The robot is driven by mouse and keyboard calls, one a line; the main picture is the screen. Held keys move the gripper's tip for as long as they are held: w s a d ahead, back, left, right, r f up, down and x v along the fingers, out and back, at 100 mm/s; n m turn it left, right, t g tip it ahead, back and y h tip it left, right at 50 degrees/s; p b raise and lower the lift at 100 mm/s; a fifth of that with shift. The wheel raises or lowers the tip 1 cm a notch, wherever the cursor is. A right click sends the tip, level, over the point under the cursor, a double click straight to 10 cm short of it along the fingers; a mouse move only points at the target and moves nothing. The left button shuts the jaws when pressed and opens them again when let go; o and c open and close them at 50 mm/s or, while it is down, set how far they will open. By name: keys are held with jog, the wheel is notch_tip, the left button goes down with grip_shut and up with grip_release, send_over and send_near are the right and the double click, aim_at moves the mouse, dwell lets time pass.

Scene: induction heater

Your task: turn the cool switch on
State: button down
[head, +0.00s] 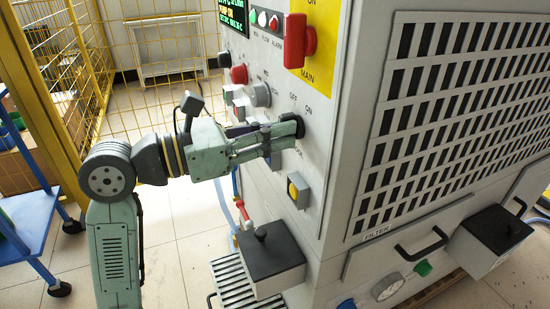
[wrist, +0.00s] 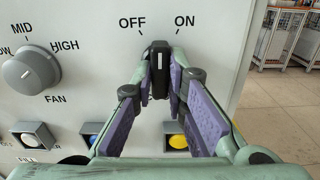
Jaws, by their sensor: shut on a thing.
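A black rotary switch (wrist: 160,68) with a white pointer line stands out from the grey panel in the wrist view, with OFF at its upper left and ON at its upper right. It stands nearly upright, its pointer roughly between the two labels. My gripper (wrist: 161,82) has its purple-padded fingers on both sides of the switch and is shut on it. In the head view my gripper (head: 284,133) reaches the front panel below the OFF and ON labels. The fingers cover most of the switch there, and no COOL label can be read.
A grey fan knob (wrist: 31,69) is left of the switch. A white button (wrist: 35,135) and a yellow button (wrist: 178,141) sit below. A red main switch (head: 300,41) is above. A black-topped box (head: 270,255) juts out below my arm.

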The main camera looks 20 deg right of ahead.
jog(key=shift+f+m+b, duration=0.1)
jog(key=shift+m+b, duration=2.7)
jog(key=shift+b, duration=0.35)
jog(key=c, duration=1.6)
grip_release()
jog(key=shift+a, duration=0.1)
jog(key=a, duration=1.2)
jog(key=shift+s, duration=0.2)
